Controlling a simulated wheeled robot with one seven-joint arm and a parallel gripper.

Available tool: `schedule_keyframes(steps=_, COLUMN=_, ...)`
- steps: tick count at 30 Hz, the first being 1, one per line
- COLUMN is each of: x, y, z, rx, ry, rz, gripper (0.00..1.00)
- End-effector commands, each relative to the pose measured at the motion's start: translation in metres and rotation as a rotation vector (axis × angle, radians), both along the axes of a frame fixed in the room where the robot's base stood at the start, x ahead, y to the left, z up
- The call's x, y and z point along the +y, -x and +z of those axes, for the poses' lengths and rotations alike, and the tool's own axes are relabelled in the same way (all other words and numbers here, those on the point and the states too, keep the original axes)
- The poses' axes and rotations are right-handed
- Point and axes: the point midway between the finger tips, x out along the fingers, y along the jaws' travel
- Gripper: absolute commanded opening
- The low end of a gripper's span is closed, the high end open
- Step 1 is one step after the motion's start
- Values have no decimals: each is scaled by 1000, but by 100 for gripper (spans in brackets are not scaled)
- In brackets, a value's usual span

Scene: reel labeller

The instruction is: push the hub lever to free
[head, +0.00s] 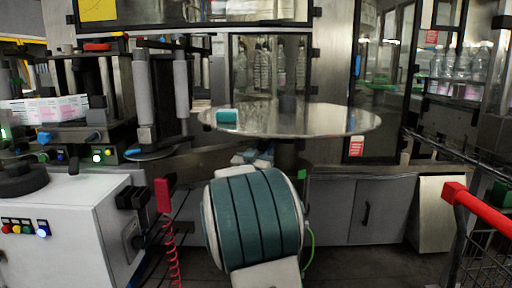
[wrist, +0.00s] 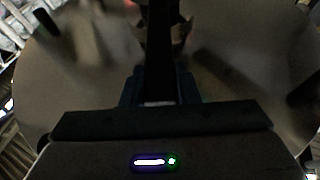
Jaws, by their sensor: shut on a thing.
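In the wrist view, a dark narrow bar (wrist: 160,45) runs from the top edge down to my gripper (wrist: 160,92). My gripper is shut on this bar, with dark blue parts on both sides of it. The bar may be the hub lever, but the picture is too dark to be sure. A brownish jagged part shows behind the bar. A wide tan round surface (wrist: 90,70) lies beyond, blurred. In the head view I cannot make out my gripper or the lever; my own teal-banded arm fills the lower middle.
A round steel table (head: 300,122) spans the middle of the head view, with a small teal block (head: 227,116) at its left. A white cabinet (head: 70,225) stands at the left, with a red handle (head: 162,195) beside it. A red cart handle (head: 480,213) is at the right.

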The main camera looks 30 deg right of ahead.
Motion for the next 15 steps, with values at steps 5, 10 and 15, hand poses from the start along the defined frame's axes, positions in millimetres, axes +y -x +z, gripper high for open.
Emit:
schedule_keyframes(steps=5, x=2, y=-1, z=3, rx=-2, ry=5, rz=2, gripper=0)
schedule_keyframes(steps=10, x=4, y=-2, z=3, rx=-2, ry=6, rz=6, gripper=49)
schedule_keyframes(steps=15, x=3, y=-2, z=2, rx=-1, ry=4, rz=5, gripper=49)
